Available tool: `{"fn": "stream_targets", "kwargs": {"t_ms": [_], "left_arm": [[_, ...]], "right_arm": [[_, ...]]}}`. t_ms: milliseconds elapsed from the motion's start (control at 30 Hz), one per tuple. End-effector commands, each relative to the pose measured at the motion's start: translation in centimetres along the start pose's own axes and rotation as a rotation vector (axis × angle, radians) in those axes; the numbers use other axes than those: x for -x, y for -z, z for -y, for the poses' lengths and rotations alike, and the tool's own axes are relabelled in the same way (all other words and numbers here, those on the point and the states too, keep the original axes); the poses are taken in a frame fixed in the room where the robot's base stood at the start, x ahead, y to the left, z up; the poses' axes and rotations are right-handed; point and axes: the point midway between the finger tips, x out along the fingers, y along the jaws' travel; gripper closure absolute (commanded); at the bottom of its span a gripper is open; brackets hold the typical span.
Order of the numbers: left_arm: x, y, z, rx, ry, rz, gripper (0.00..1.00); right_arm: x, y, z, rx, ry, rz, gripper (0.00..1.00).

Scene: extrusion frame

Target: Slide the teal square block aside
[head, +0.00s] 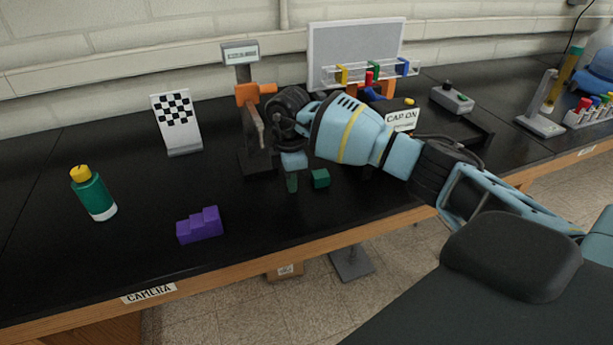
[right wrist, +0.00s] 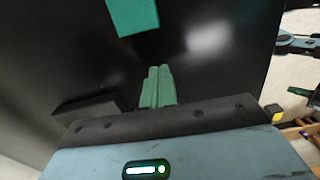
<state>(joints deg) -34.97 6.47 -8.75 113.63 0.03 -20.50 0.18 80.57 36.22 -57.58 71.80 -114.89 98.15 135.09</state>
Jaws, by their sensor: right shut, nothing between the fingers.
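The teal square block (head: 320,178) sits on the black bench top near the middle. In the right wrist view the teal block (right wrist: 132,15) shows at the top edge, partly cut off, ahead of the fingertips. My right gripper (head: 292,184) points down just left of the block, with a small gap between them in the head view. Its green fingers (right wrist: 157,86) are together with nothing between them. My left gripper is not in view.
A grey post with an orange clamp (head: 253,120) stands behind my gripper. A purple stepped block (head: 200,226) and a green bottle with a yellow cap (head: 93,193) stand to the left. A checkered board (head: 176,122) is further back. The bench's front edge is close to the block.

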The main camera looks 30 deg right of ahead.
Motion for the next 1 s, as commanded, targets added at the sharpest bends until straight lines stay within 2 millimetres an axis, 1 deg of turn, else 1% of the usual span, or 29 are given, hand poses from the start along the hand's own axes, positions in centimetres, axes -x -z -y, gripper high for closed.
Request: {"fn": "stream_targets", "kwargs": {"t_ms": [33,200,367,767,867,1000], "left_arm": [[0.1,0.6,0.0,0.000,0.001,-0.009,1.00],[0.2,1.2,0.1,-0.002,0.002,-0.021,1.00],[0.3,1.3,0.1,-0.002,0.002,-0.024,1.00],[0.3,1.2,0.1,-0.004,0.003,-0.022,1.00],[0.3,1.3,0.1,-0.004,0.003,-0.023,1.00],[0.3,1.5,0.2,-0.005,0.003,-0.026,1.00]], "right_arm": [[0.5,-1.2,-0.1,-0.006,-0.003,0.001,1.00],[0.6,-3.1,-0.1,-0.004,-0.004,0.000,1.00],[0.5,-3.8,0.0,-0.002,-0.004,-0.001,1.00],[0.4,-4.1,-0.1,-0.003,-0.003,-0.001,1.00],[0.5,-5.2,-0.5,-0.005,-0.003,0.001,1.00],[0.5,-7.2,-1.1,-0.005,-0.002,0.001,1.00]]}}
